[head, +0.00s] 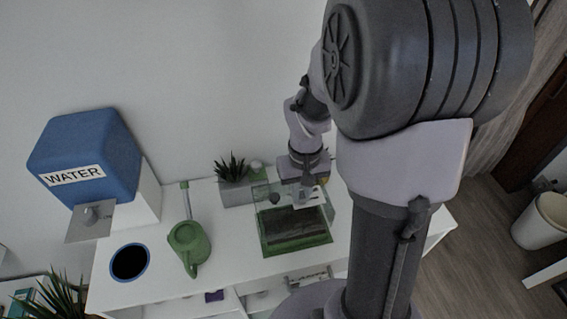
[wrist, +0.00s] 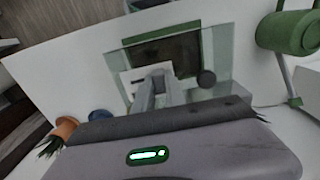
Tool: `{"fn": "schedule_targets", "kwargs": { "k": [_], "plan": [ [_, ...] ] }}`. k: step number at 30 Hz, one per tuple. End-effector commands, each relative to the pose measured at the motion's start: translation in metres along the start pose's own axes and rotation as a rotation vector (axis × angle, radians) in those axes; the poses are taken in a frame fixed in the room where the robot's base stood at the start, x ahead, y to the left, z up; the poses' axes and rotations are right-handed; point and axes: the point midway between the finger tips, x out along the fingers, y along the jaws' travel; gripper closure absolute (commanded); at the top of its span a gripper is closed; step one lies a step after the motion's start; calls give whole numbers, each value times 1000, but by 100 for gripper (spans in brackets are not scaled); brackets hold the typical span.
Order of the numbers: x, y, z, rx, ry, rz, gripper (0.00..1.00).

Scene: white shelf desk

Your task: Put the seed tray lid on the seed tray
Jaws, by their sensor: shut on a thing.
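The seed tray (head: 290,246) is green with dark soil and stands on the white desk right of centre in the head view. It also shows in the wrist view (wrist: 165,52), beyond the fingers. The seed tray lid (head: 262,208) is clear, with a dark round part on it. It shows as a pale see-through sheet in the wrist view (wrist: 216,50). My gripper (head: 306,198) is shut on the lid and holds it at or just above the tray; its fingers (wrist: 157,86) show in the wrist view. I cannot tell whether lid and tray touch.
A green watering can (head: 189,246) stands left of the tray. A grey planter (head: 236,190) with a spiky plant is close behind it. A blue water tank (head: 88,150) and a dark round opening (head: 130,262) are farther left. A terracotta pot (wrist: 66,128) shows in the wrist view.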

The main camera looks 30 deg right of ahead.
Motion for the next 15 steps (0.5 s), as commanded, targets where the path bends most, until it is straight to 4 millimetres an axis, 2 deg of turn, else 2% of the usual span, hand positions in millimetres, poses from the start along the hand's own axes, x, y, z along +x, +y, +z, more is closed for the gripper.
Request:
{"fn": "schedule_targets", "kwargs": {
  "k": [9, 15],
  "plan": [
    [2, 0, 0, 0, -1, 0, 100],
    [11, 0, 1, 0, -1, 0, 100]
  ]
}}
